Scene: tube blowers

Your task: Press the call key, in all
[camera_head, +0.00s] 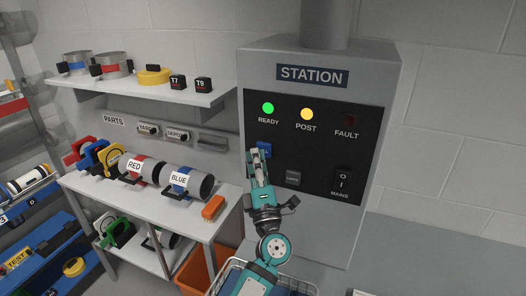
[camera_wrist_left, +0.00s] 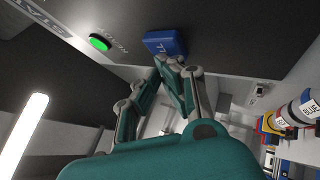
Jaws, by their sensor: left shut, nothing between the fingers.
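The station panel (camera_head: 376,140) carries a blue key (camera_head: 264,148), below the green ready light; I take it for the call key, though its lettering is partly hidden and hard to read. It also shows in the left wrist view (camera_wrist_left: 165,42). My left gripper (camera_head: 255,156) is shut and empty, its fingertips at the key's lower left. In the left wrist view the closed fingertips (camera_wrist_left: 170,63) are right by the key's lower edge. I cannot tell whether they touch it. My right gripper is not in view.
The green ready light (camera_head: 268,108) and yellow post light (camera_head: 307,114) are lit; the fault light (camera_head: 350,120) is dark. A grey key (camera_head: 293,178) and mains switch (camera_head: 343,183) are on the panel. A parts bench (camera_head: 215,222) with red and blue cylinders stands left.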

